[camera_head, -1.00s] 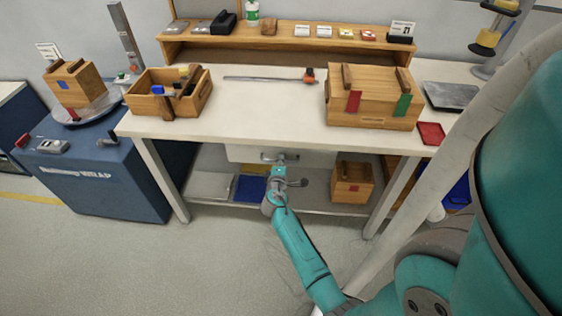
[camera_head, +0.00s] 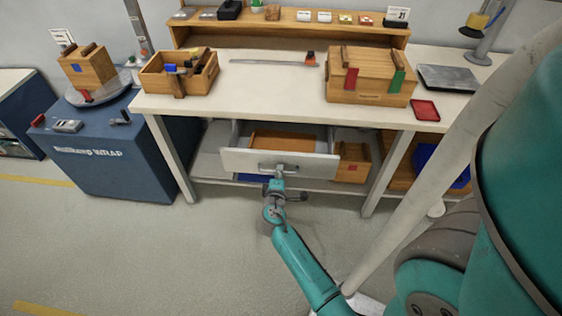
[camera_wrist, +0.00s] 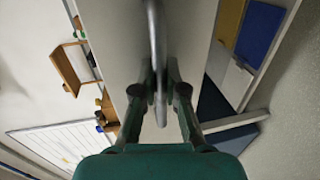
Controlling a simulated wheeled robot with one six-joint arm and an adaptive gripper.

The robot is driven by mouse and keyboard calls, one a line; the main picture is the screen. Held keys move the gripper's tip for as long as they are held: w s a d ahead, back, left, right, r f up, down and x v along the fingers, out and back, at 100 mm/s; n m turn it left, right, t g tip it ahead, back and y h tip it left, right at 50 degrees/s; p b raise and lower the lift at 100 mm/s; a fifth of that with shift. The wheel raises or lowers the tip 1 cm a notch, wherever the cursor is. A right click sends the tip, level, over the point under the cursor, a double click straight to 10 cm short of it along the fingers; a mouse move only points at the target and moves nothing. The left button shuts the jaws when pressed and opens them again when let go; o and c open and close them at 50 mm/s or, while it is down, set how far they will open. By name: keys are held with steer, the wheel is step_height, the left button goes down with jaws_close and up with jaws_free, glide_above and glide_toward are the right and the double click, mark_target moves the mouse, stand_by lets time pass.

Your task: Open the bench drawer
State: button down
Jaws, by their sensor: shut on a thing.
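The bench drawer (camera_head: 242,161) hangs under the white bench top and is pulled out toward me, with its brown inside floor (camera_head: 285,140) in view. Its front panel also shows in the wrist view (camera_wrist: 195,40). A grey bar handle (camera_head: 296,169) sits on the middle of the front. My gripper (camera_head: 279,171) is at the handle; in the wrist view my gripper (camera_wrist: 160,92) has its fingers on both sides of the handle bar (camera_wrist: 155,30), shut on it.
The white bench (camera_head: 250,100) carries an open wooden box (camera_head: 152,80) of tools at left and a closed wooden box (camera_head: 368,95) at right. A blue cart (camera_head: 115,160) stands left. A lower shelf holds a small wooden box (camera_head: 352,168). The floor before the drawer is clear.

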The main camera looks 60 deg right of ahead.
steer(key=f+v, duration=0.1)
steer(key=v, duration=0.7)
steer(key=shift+a+f, duration=0.35)
steer(key=shift+a, duration=0.05)
steer(key=shift+s, duration=0.15)
steer(key=c, duration=1.5)
jaws_free()
steer(key=shift+a, duration=0.1)
steer(key=v, duration=1.1)
steer(key=shift+s+a, duration=0.2)
steer(key=shift+a, duration=0.1)
